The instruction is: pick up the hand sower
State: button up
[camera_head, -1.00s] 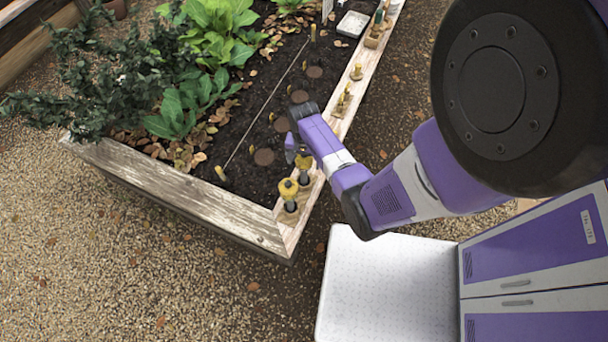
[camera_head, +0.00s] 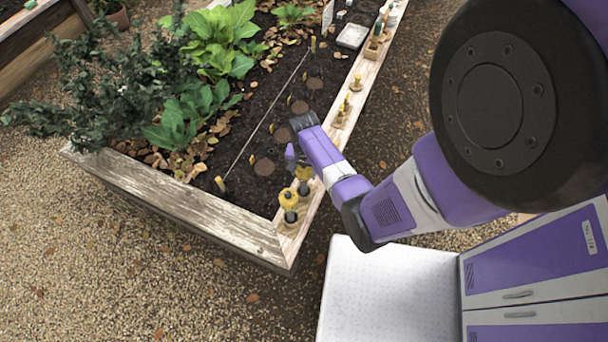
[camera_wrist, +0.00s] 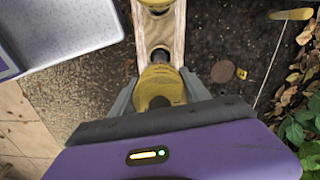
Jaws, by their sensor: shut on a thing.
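The hand sower (camera_wrist: 158,88), a yellow body with a dark stem, sits between my gripper's grey fingers (camera_wrist: 157,98) in the wrist view. My gripper is shut on it. In the head view it is the farther of two yellow-topped tools (camera_head: 304,174) at the bed's near corner, just below my gripper (camera_head: 295,158). It appears upright, close over the wooden rail; I cannot tell whether it is clear of its seat. The wrist and fingers hide part of it.
A similar yellow-topped tool (camera_head: 288,199) stands close by at the corner, also at the top of the wrist view (camera_wrist: 157,4). More small tools (camera_head: 344,108) stand along the wooden rail (camera_head: 325,170). Soil, a row string and leafy plants (camera_head: 190,115) lie left.

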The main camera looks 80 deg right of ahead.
notch_tip(320, 180, up, 20)
jog(key=p, duration=0.1)
jog(key=shift+f, duration=0.15)
jog(key=shift+n, duration=0.3)
